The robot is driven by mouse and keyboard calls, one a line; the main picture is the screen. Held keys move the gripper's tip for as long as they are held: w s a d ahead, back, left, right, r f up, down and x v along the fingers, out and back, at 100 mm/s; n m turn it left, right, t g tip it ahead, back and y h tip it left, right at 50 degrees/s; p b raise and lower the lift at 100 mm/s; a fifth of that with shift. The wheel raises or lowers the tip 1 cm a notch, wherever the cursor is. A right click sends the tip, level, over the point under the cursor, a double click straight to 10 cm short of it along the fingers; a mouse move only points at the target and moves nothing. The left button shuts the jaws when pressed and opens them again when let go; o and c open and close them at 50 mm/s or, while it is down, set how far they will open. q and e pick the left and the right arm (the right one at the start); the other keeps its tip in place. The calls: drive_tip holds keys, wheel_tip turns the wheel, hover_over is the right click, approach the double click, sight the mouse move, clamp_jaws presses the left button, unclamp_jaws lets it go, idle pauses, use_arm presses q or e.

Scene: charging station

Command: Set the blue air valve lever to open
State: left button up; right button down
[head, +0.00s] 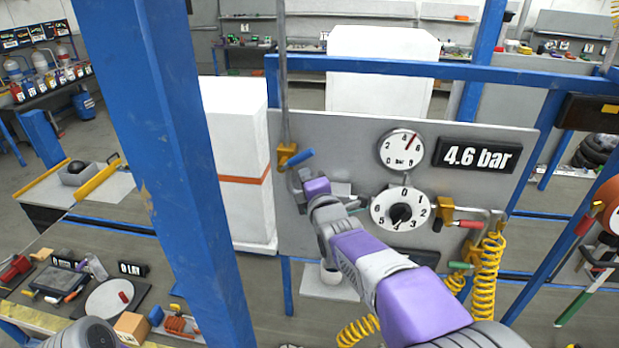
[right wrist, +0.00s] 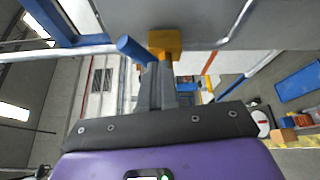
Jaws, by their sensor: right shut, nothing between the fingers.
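My right gripper (head: 298,182) is shut and empty, just below the lever. In the right wrist view, the shut fingers (right wrist: 156,72) point at the brass body (right wrist: 165,43), with the blue lever (right wrist: 132,48) just left of their tips. I cannot tell whether they touch. My left gripper is not in view.
The grey panel (head: 340,130) carries a pressure gauge (head: 401,149), a 4.6 bar display (head: 480,157) and a numbered dial (head: 382,212). A red-handled valve (head: 468,223) and yellow coiled hose (head: 486,275) are at right. A blue post (head: 165,150) stands left.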

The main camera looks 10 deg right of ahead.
drive_tip(key=s+d+f+n+t+h+b, duration=0.1)
drive_tip(key=s+f+n+t+b, duration=0.25)
drive_tip(key=n+b, duration=0.6)
drive_tip(key=s+d+f+n+t+h+b, duration=0.1)
drive_tip(key=s+d+f+n+t+b, duration=0.3)
drive_tip(key=n, duration=1)
drive_tip(key=w+a+r+g+p, duration=0.1)
drive_tip(key=w+a+r+p, duration=0.2)
drive_tip(key=w+r, duration=0.4)
drive_tip(key=shift+w+a+p, duration=0.4)
drive_tip(key=shift+w+p, duration=0.05)
drive_tip(key=shift+w, duration=1.05)
